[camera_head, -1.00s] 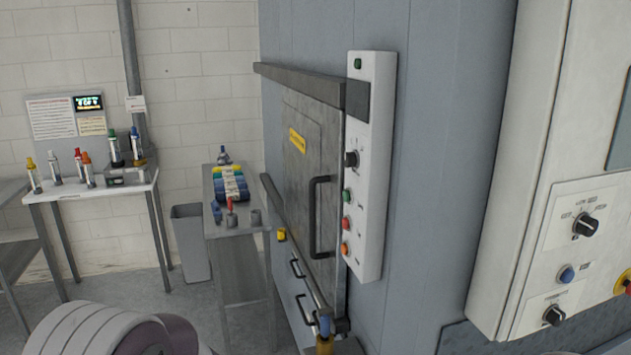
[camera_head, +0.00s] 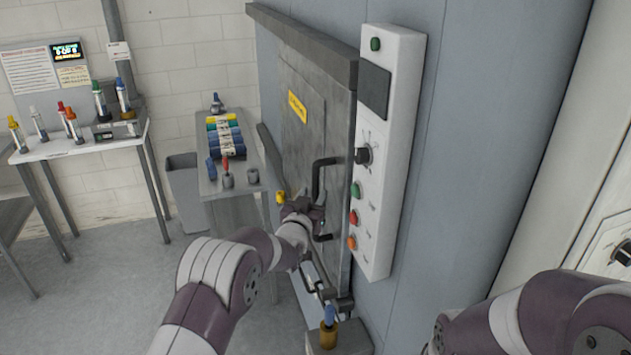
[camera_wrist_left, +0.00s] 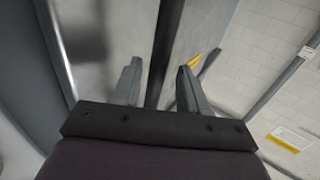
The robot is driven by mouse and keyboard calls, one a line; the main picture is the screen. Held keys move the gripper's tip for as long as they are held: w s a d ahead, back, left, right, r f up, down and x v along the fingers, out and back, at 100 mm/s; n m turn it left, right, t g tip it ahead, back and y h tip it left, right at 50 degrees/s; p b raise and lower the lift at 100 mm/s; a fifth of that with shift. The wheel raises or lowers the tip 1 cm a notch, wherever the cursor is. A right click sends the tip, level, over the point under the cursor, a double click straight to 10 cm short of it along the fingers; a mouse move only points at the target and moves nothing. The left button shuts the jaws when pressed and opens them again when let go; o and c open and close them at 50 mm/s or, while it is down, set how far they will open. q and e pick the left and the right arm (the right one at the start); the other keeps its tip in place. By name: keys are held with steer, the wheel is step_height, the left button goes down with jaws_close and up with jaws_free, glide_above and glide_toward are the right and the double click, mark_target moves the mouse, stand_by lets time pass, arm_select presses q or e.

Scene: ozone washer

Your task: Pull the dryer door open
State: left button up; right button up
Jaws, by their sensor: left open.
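The grey metal dryer door (camera_head: 335,120) with a yellow label appears shut in the wall at centre in the head view. Its dark vertical handle (camera_head: 316,180) is partly covered by my left gripper (camera_head: 318,222), which is at the handle's lower part. In the left wrist view the dark handle bar (camera_wrist_left: 165,45) runs between the two fingers of my open left gripper (camera_wrist_left: 158,72), apart from both as far as I can tell. My right arm shows at the lower right of the head view, but its gripper is out of the picture.
A white control panel (camera_head: 388,160) with knob and buttons stands close right of the door. A narrow side table (camera_head: 235,188) with coloured rolls is to the left. A yellow-and-blue bottle (camera_head: 329,330) stands below the door. Grey floor lies open at left.

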arm_select(q)
steer(key=shift+x, duration=0.8)
steer(key=shift+d+r+p, duration=0.15)
steer(key=shift+r+p, duration=0.1)
steer(key=shift+p, duration=0.05)
steer(key=shift+s+d+r, duration=0.1)
steer(key=shift+s+r, duration=0.15)
steer(key=shift+r, duration=0.05)
steer(key=shift+w+f, duration=0.25)
steer(key=shift+w, duration=0.05)
steer(key=shift+w+f, duration=0.1)
steer(key=shift+w, duration=0.1)
steer(key=shift+c, duration=0.8)
jaws_close()
arm_select(e)
steer(key=shift+s+r, duration=0.2)
steer(key=shift+r, duration=0.45)
